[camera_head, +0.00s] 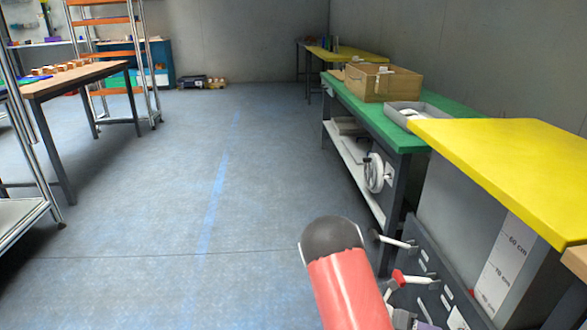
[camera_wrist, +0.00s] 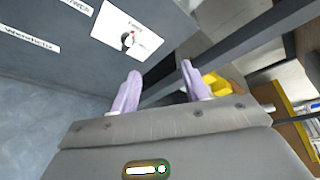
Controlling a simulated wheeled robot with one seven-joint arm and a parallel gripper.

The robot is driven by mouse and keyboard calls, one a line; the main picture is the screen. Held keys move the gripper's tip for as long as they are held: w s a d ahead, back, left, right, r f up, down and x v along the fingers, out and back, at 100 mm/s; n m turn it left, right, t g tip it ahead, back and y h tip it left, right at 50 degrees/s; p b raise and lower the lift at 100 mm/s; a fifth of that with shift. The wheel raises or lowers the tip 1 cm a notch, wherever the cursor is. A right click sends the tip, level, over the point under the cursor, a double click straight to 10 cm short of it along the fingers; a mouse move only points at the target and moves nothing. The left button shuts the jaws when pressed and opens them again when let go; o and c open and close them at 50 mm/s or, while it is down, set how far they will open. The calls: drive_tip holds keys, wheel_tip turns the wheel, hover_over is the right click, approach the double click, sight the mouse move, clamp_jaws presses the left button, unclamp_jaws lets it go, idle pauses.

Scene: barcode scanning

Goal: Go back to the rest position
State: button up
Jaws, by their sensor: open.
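My gripper (camera_wrist: 160,93) shows in the wrist view with its two pale purple fingers apart and nothing between them. Beyond the fingers are a dark grey panel (camera_wrist: 60,55) with white labels and a dark metal bar (camera_wrist: 235,45). In the head view my red arm with a dark rounded joint reaches in from the bottom right of centre.
A yellow-topped bench (camera_head: 510,160) stands at the right, near my arm. A wooden table (camera_head: 85,77) stands at the left. The blue-grey floor (camera_head: 160,200) between is clear.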

drive_tip(key=s+a+r+m+t+y, duration=0.2)
drive_tip(key=s+a+r+m+y, duration=0.3)
drive_tip(key=r+m, duration=0.4)
drive_tip(key=s+a+r+m+t+y, duration=0.3)
drive_tip(key=s+a+r+m+y, duration=0.1)
drive_tip(key=s+a+r+m, duration=0.3)
drive_tip(key=s+a+r+m+t+y, duration=0.3)
drive_tip(key=s+a+r+m+y, duration=0.2)
drive_tip(key=r+m, duration=0.5)
wheel_tip(320, 180, up, 2)
drive_tip(key=shift+s+a+r+m+y, duration=0.1)
drive_tip(key=shift+s+a+m+y, duration=0.35)
drive_tip(key=shift+a, duration=0.6)
